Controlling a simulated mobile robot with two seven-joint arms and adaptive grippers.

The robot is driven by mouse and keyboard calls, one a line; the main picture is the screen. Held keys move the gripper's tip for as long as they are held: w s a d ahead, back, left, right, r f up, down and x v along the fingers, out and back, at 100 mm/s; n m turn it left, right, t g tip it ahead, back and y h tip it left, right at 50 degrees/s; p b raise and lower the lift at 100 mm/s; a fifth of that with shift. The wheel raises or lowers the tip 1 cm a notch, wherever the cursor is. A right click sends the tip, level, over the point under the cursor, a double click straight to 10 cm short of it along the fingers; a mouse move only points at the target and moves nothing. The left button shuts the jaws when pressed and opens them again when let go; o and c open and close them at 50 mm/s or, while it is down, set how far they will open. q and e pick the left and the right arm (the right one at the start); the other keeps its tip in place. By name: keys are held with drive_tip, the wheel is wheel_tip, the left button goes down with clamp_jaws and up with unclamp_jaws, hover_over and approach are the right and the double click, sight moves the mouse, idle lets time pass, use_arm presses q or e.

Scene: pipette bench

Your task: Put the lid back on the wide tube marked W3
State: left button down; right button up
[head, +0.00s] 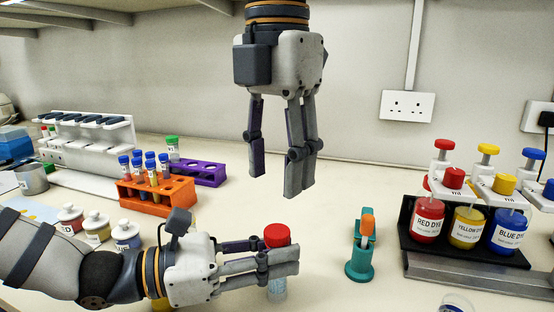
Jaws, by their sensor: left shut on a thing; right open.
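A wide clear tube (277,291) stands upright at the front middle of the bench, with a red lid (277,235) at its top. My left gripper (280,254) comes in from the left and is shut around the tube just below the lid. The fingers hide the join, so I cannot tell whether the lid is fully seated. No W3 marking is readable on this tube. My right gripper (278,182) hangs above and behind the tube, pointing down, open and empty. Another wide tube with a green lid (172,143) stands at the purple rack; its label is too small to read.
An orange rack (157,203) of blue-capped tubes stands in front of the purple rack (208,173). A teal holder (360,262) with an orange top is right of the held tube. Dye bottles in a black stand (408,243) fill the right. Small jars (97,227) stand at left.

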sight(277, 230)
wheel_tip(277, 230, down, 8)
drive_tip(key=shift+f, duration=0.1)
idle(0.4)
